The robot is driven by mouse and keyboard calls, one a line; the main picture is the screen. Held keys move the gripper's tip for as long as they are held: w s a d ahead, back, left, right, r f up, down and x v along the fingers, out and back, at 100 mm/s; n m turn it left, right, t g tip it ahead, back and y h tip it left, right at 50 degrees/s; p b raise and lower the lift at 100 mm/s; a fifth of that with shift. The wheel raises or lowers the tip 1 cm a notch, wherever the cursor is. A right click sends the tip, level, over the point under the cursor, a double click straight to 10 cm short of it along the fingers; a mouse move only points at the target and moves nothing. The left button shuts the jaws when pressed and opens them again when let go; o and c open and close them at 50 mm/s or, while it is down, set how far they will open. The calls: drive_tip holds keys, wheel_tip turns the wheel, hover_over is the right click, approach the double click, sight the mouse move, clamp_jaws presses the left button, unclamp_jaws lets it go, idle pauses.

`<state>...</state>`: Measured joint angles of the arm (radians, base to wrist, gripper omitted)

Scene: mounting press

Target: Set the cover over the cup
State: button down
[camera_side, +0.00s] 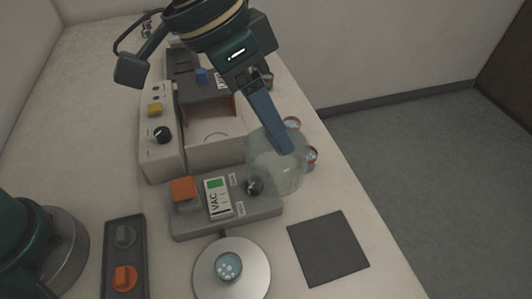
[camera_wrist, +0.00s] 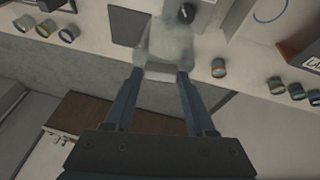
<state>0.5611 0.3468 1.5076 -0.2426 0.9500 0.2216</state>
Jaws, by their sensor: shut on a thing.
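The cover is a clear, bell-like dome (camera_side: 268,168), see-through and faint at its edges. My gripper (camera_side: 284,146) is shut on its upper part. In the wrist view the cover (camera_wrist: 165,42) sits between and beyond the two fingertips (camera_wrist: 161,74). It is over the right end of the grey VAC box, in front of the press; its height above the table is hard to tell. The cup (camera_side: 229,266), small with pale round bits inside, stands on a round silver plate (camera_side: 207,283) at the front. The cover is apart from the cup, behind it and to its right.
The grey VAC box (camera_side: 187,225) with an orange button lies between press (camera_side: 213,152) and plate. A dark square mat (camera_side: 328,248) lies right of the plate; a two-knob panel (camera_side: 112,256) lies left.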

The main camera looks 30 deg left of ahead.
drive_tip(key=s+f+m, duration=0.1)
drive_tip(key=s+m, duration=0.1)
drive_tip(key=s, duration=1.2)
drive_tip(key=shift+w+d+f, duration=0.1)
drive_tip(key=shift+f, duration=3.05)
drive_tip(key=shift+f, duration=0.15)
drive_tip(key=shift+c, duration=0.8)
unclamp_jaws()
drive_tip(key=shift+o, duration=0.8)
